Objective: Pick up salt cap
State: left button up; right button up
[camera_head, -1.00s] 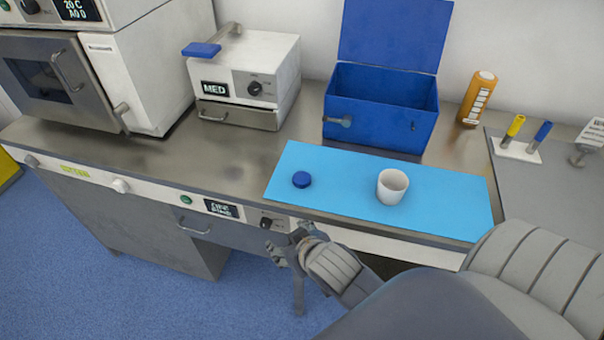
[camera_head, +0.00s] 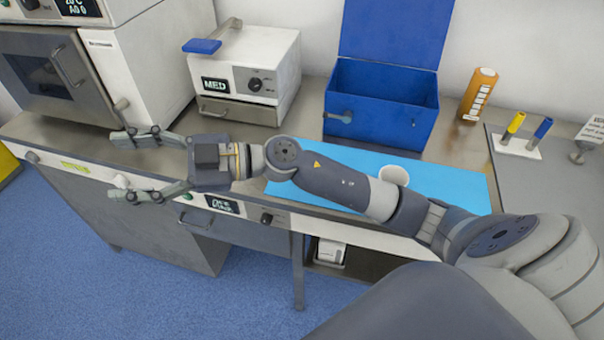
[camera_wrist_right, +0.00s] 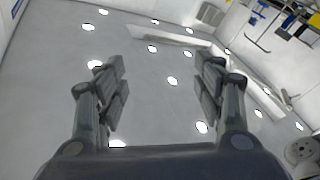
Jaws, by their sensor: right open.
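The round blue cap is not visible now; my right arm covers the part of the light blue mat (camera_head: 455,182) where it lay a second ago. My right gripper (camera_head: 120,167) is open and empty, pointing left over the table's front edge, well left of the mat. Its two spread fingers also show in the right wrist view (camera_wrist_right: 158,78), with nothing between them. A white cup (camera_head: 395,174) stands on the mat, partly hidden behind my right arm. My left gripper is not in view.
An open blue box (camera_head: 380,115) stands behind the mat. A white device marked MED (camera_head: 245,75) and a larger oven-like device (camera_head: 150,60) stand to the left. An orange bottle (camera_head: 478,95) and yellow and blue tubes in a white holder (camera_head: 516,146) stand at right.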

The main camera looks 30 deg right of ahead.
jog(key=d+f+n+g+h, duration=0.1)
jog(key=d+f+g+h, duration=0.5)
jog(key=f, duration=0.5)
jog(key=d+f+m+h, duration=0.2)
jog(key=d+h, duration=0.2)
jog(key=d, duration=0.5)
jog(key=w+d+f+m+h, duration=0.1)
jog(key=d+h, duration=0.3)
jog(key=d, duration=0.5)
jog(key=w+d+f+m+h+p, duration=0.1)
jog(key=d+f+m+h, duration=0.2)
jog(key=d, duration=0.6)
jog(key=shift+d+m+g+h, duration=0.4)
jog(key=shift+m+h, duration=0.2)
jog(key=shift+h, duration=0.3)
jog(key=shift+a+f, duration=0.1)
jog(key=shift+f, duration=0.45)
jog(key=shift+w+a+f+p, duration=0.1)
jog(key=shift+f+p, duration=0.25)
jog(key=shift+p, duration=0.15)
jog(key=f, duration=0.1)
jog(key=f+p, duration=0.1)
jog(key=f, duration=0.1)
jog(key=shift+w+a+f, duration=0.3)
jog(key=shift+a, duration=0.05)
jog(key=shift+f, duration=0.45)
jog(key=c, duration=0.7)
